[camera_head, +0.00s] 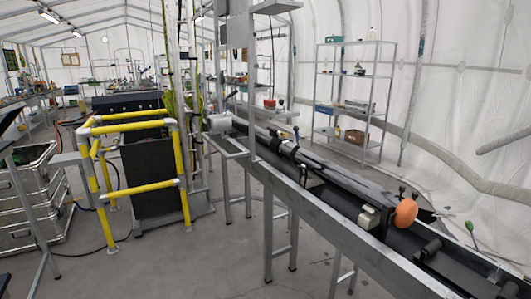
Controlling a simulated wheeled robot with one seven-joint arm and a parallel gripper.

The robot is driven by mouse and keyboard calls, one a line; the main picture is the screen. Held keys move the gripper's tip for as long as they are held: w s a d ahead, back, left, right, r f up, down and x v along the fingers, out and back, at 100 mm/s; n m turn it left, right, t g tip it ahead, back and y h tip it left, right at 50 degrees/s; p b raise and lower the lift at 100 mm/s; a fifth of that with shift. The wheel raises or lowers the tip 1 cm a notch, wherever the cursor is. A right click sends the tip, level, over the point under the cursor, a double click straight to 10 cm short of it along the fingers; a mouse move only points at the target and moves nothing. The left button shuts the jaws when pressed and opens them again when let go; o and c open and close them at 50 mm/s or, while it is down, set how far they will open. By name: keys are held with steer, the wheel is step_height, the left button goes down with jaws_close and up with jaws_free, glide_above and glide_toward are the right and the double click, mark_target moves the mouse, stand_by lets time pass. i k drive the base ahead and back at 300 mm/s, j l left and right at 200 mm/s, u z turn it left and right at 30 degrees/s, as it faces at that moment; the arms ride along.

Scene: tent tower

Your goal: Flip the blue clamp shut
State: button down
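A long grey rail frame (340,223) on legs runs from the centre down to the lower right. A dark, long device (345,180) lies along it, with an orange rounded knob (405,212) at its near end. A small upright lever (296,133) stands near the device's far end, and a lever with a green tip (470,228) stands at the right; whether either belongs to a clamp I cannot tell. My gripper does not show.
A yellow pipe guard (130,126) surrounds a dark panel (150,178) at left. Metal cases (28,205) are stacked at the far left. A shelf rack (352,100) stands behind the rail. The grey floor (190,262) in front is mostly clear, with a cable at left.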

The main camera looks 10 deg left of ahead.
mark_target(295, 128)
steer(key=i+u, duration=0.45)
steer(key=i, duration=0.6)
